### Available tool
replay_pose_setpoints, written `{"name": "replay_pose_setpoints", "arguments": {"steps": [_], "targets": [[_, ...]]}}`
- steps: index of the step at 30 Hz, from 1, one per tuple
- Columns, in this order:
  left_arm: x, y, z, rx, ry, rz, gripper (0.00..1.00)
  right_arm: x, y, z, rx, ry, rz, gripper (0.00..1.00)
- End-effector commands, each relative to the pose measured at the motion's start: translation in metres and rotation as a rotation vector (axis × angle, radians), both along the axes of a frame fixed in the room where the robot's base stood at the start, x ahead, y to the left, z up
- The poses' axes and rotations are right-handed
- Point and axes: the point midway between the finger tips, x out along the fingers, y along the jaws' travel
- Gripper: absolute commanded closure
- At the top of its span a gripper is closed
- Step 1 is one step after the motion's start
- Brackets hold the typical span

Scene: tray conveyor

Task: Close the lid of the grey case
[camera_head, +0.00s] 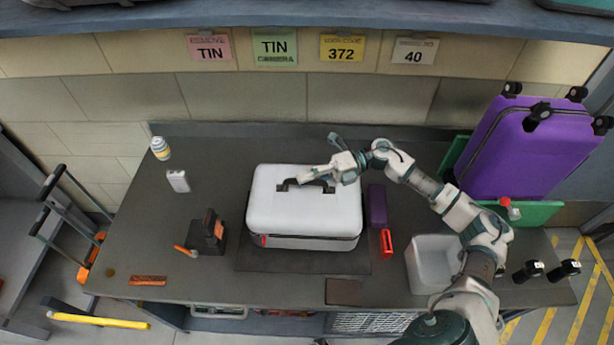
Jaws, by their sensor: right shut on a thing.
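The grey case (275,215), very pale in colour, stands on a dark mat in the middle of the workbench. Its lid (332,208) lies flat on top, with a dark seam along the front and a red tag at the front left. A dark handle (284,186) is on the lid. My right gripper (306,178) reaches in from the right over the lid and is shut on the handle, partly covering it. My left gripper is not in view.
A dark block device (207,232) stands left of the case. A purple box (377,205) and a red item (387,243) are close on its right. A white bin (424,262) is farther right. A purple suitcase (528,145) stands at the back right.

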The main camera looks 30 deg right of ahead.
Motion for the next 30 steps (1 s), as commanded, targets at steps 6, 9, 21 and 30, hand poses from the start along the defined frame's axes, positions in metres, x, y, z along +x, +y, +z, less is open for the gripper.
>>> {"name": "replay_pose_setpoints", "arguments": {"steps": [6, 9, 21, 30], "targets": [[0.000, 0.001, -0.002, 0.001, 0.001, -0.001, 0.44, -0.004, 0.003, -0.012, -0.012, 0.019, 0.016, 1.00], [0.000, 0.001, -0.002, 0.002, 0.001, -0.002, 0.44, -0.004, 0.003, -0.012, -0.012, 0.018, 0.015, 0.60], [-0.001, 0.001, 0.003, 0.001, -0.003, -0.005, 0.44, 0.005, -0.002, 0.001, 0.029, 0.069, 0.007, 0.60], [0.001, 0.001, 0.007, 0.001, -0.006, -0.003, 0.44, 0.049, -0.028, 0.031, 0.246, 0.410, 0.006, 0.60]]}}
